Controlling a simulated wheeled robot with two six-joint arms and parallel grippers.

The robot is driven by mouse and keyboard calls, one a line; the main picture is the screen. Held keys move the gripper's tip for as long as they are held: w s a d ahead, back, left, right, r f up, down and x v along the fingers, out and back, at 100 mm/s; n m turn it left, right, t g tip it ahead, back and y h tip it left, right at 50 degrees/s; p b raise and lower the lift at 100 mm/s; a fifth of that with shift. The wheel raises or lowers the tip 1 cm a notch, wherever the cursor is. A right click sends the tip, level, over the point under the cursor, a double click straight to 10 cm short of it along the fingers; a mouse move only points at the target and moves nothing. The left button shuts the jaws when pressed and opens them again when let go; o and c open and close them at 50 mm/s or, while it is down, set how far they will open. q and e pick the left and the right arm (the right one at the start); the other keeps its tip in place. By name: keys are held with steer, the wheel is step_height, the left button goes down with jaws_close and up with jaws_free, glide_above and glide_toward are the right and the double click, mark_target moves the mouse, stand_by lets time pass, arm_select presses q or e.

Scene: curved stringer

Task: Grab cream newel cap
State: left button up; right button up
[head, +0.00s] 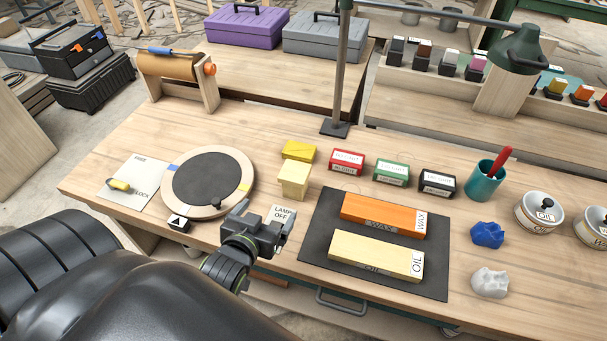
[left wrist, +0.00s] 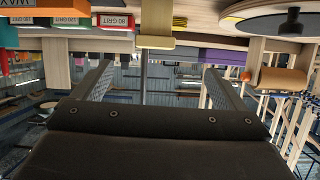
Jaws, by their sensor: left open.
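The cream newel cap (head: 294,180) is a pale cream block with a wider top, standing upright on the workbench beside a yellow block (head: 298,151). In the left wrist view, which looks upside down, the cream newel cap (left wrist: 156,22) hangs from the top edge, near the middle. My left gripper (head: 278,222) is open and empty, at the bench's front edge, nearer me than the cap and apart from it. In the left wrist view my left gripper's fingers (left wrist: 160,80) stand wide with nothing between them. My right gripper is not in view.
A round turntable (head: 208,182) lies left of the cap. A "LAMP OFF" card (head: 282,214) lies close to my left gripper. A dark mat (head: 315,238) with orange and cream blocks lies to the right. Grit boxes (head: 347,162) stand behind, near a lamp post (head: 340,80).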

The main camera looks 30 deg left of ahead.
mark_target(293, 174)
arm_select(q)
steer(key=shift+t, duration=0.5)
steer(key=shift+w+d+r+p+x, duration=0.15)
steer(key=shift+p+x, duration=0.3)
steer(key=shift+x, duration=2.5)
steer(key=shift+r+p+x, duration=0.25)
steer(key=shift+p+x, duration=0.2)
steer(key=shift+x, duration=2.5)
steer(key=shift+w+d+r+p+x, duration=0.15)
steer(key=shift+p+x, duration=0.3)
steer(key=shift+x, duration=2.5)
steer(key=shift+s+a, duration=0.1)
steer(key=shift+c, duration=0.4)
